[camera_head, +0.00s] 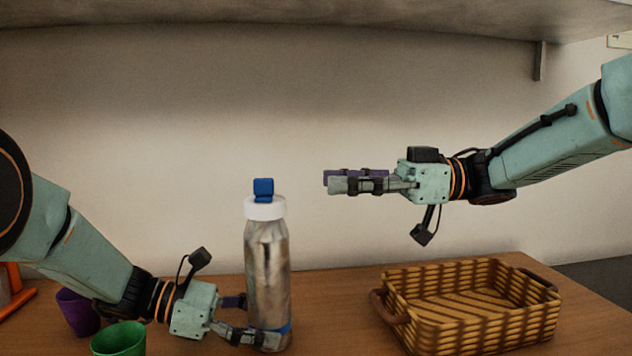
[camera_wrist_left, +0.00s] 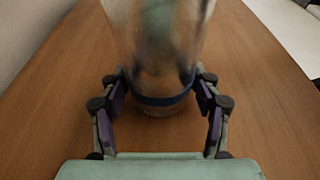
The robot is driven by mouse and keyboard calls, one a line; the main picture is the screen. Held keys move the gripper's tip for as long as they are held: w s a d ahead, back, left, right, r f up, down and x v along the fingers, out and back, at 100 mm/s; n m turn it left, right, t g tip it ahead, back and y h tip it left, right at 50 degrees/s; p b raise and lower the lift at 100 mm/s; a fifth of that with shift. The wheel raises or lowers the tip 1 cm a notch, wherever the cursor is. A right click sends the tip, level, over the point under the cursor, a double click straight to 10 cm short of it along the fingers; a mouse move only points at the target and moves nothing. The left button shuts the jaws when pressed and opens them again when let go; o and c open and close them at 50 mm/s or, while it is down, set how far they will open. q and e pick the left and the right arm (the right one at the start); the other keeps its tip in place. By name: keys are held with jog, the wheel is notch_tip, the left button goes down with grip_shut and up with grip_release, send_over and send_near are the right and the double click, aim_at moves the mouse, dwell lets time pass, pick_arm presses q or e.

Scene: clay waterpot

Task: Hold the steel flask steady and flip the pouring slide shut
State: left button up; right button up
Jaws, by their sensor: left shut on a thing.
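The steel flask (camera_head: 268,270) stands upright on the wooden table, with a white collar (camera_head: 265,208) and a blue slide (camera_head: 263,189) sticking up on top. My left gripper (camera_head: 258,322) is shut on the flask low down, near its blue band (camera_head: 285,330). In the left wrist view, the fingers flank the lower body of the flask (camera_wrist_left: 158,60) just around the blue band; its top is out of that view. My right gripper (camera_head: 340,182) is to the right of the blue slide and at about its height, apart from it. Its fingers overlap in view, so their gap cannot be judged.
A wicker basket (camera_head: 470,335) with brown handles stands on the table at the right. A green cup (camera_head: 118,340) and a purple cup (camera_head: 76,312) stand at the left near my left arm. A shelf (camera_head: 300,10) spans overhead. The table between flask and basket is clear.

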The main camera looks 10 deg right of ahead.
jog(key=shift+d, duration=0.35)
pick_arm(q)
jog(key=o, duration=0.9)
jog(key=shift+v, duration=3.8)
jog(key=shift+d, duration=0.1)
